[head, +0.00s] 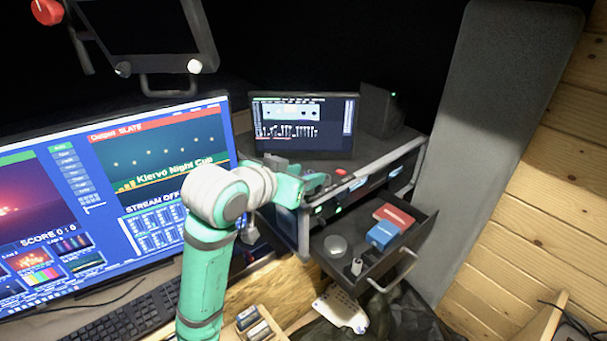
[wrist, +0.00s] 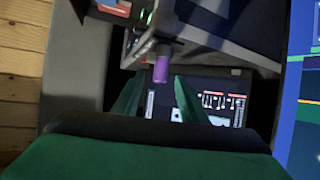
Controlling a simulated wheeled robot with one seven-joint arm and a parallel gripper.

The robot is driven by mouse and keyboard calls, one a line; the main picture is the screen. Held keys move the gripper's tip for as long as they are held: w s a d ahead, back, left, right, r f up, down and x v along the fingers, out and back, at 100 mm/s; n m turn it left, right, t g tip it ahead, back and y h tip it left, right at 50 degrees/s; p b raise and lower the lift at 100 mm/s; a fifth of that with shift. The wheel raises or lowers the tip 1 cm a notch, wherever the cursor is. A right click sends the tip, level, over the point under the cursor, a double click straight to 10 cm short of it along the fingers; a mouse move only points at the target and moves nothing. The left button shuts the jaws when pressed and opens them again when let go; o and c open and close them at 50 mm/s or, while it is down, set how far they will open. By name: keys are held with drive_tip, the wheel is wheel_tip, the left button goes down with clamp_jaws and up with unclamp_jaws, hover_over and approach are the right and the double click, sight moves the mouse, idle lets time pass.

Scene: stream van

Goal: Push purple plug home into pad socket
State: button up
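The purple plug (wrist: 162,66) shows in the wrist view, with a dark upper part against the edge of the dark equipment. My gripper (wrist: 159,80) has its two green fingers apart, one on each side of the plug, with visible gaps. I cannot tell how deep the plug sits, and I cannot make out the pad socket. In the head view my gripper (head: 317,183) is at the left front of the equipment rack; the plug cannot be made out there.
An open drawer (head: 417,226) holds a red box (head: 394,216), a blue box (head: 382,235) and a round grey puck (head: 336,245). A small monitor (head: 304,126) stands on the rack (head: 385,158). A large screen (head: 170,160) and keyboard (head: 115,322) are at left.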

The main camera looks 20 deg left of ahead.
drive_tip(key=v, duration=1)
drive_tip(key=shift+s+r, duration=0.2)
drive_tip(key=shift+s, duration=0.15)
